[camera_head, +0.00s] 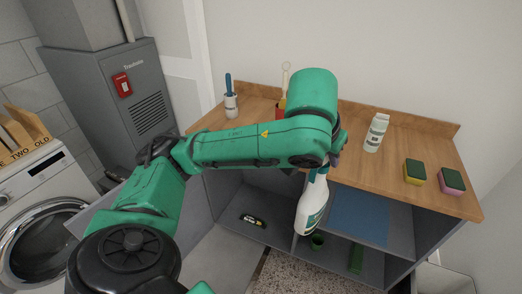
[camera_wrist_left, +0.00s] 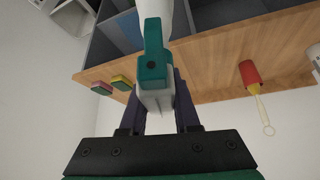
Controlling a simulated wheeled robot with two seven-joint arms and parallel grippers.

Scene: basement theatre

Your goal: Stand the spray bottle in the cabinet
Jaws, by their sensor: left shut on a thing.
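The white spray bottle (camera_head: 312,206) with a teal label hangs tilted in front of the open cabinet, its base toward the lower left. My left gripper (camera_head: 336,152) is shut on its upper part; my wrist hides most of the fingers in the head view. In the left wrist view the teal spray head (camera_wrist_left: 152,62) lies between the two dark fingers of the gripper (camera_wrist_left: 158,108). The grey cabinet (camera_head: 398,268) has a wooden top and open compartments, with a blue panel (camera_head: 358,216) inside on the right. My right gripper is not in view.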

